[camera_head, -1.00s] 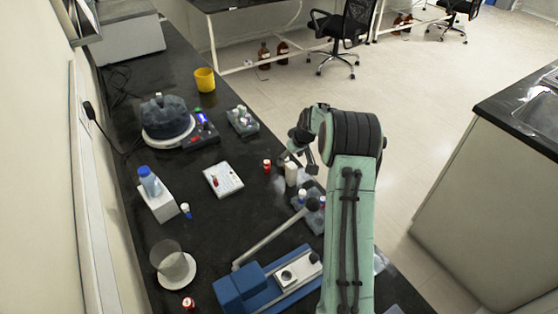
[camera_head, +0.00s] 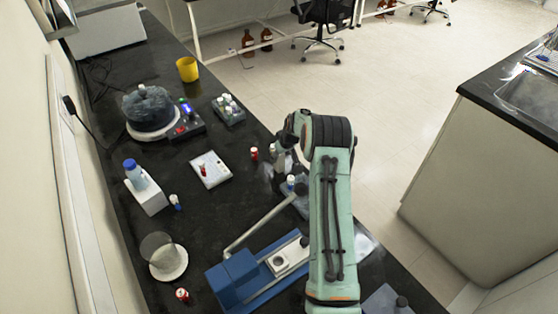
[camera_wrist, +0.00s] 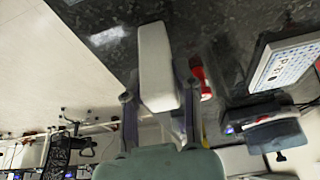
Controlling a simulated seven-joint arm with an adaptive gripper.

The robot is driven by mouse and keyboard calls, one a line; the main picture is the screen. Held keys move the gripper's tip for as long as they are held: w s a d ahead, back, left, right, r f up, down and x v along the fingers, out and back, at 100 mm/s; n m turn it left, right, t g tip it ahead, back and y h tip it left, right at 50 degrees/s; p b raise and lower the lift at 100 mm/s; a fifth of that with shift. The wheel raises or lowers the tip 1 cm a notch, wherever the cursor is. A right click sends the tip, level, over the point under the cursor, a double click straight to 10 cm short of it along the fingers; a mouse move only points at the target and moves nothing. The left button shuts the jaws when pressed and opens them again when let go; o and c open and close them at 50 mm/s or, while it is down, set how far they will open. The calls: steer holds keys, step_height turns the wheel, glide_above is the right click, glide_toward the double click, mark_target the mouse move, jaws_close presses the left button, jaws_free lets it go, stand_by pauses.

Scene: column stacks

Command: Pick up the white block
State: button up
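The white block (camera_wrist: 157,62) is a pale, upright-looking piece in the wrist view, with dark counter behind its far end. My gripper (camera_wrist: 158,97) has one finger on each side of the block's near end. The fingers lie very close to its sides; I cannot tell whether they press on it. In the head view my gripper (camera_head: 284,162) is low over the right part of the counter and hides most of the block.
A red bottle (camera_head: 254,153) stands just left of my gripper.

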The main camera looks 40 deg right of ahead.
steer(key=shift+c, duration=1.2)
